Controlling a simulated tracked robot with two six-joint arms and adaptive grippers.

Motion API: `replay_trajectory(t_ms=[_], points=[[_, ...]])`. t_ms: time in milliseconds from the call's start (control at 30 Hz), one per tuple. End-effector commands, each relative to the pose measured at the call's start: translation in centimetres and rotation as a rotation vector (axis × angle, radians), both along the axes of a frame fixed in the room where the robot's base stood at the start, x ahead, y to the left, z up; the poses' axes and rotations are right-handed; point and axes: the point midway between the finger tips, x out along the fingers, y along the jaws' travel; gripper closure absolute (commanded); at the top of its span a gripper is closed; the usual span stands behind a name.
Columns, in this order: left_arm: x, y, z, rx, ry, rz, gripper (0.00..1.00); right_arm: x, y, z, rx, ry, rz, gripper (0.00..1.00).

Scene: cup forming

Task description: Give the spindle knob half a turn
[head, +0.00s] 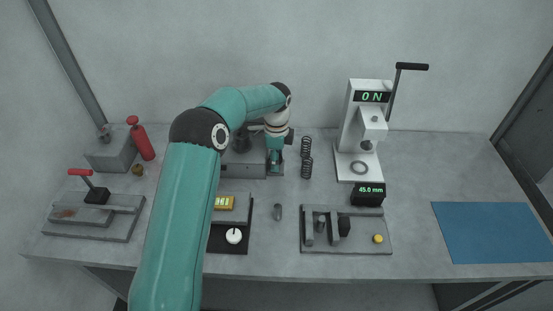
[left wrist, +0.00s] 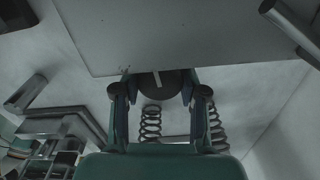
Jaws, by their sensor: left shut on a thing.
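My left gripper (head: 274,165) reaches down at the grey machine (head: 245,170) at the back of the table. In the left wrist view the spindle knob (left wrist: 165,88) is a dark round disc with a pale pointer line, against a broad grey face. The fingers of my left gripper (left wrist: 160,84) stand on both sides of the knob and are shut on it. The pale line is tilted slightly off straight. In the head view the knob is hidden by my gripper and arm. My right gripper is in neither view.
Two dark coil springs (head: 306,168) stand right of my gripper. A tray with blocks (head: 348,247) and a small grey cylinder (head: 278,212) are in front. A blue mat (head: 490,232) lies bare at right.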

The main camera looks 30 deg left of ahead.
Motion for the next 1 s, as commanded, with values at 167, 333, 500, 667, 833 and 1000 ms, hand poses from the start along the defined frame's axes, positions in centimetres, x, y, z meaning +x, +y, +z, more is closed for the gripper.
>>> replay_trajectory(t_ms=[167,333,500,667,833,1000], points=[[0.10,0.04,0.08,0.001,-0.003,0.069,0.93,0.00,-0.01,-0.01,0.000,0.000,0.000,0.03],[0.13,0.05,0.09,0.001,-0.004,0.177,0.93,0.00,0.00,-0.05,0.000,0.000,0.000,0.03],[0.16,0.08,0.10,0.001,-0.004,0.299,0.93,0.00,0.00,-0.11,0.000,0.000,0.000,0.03],[0.19,0.10,0.12,0.002,-0.005,0.403,0.93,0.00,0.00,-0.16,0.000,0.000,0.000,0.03],[0.21,0.12,0.15,0.002,-0.006,0.480,0.93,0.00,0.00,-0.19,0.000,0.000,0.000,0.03],[0.23,0.14,0.17,0.002,-0.006,0.521,0.93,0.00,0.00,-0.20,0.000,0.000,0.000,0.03]])
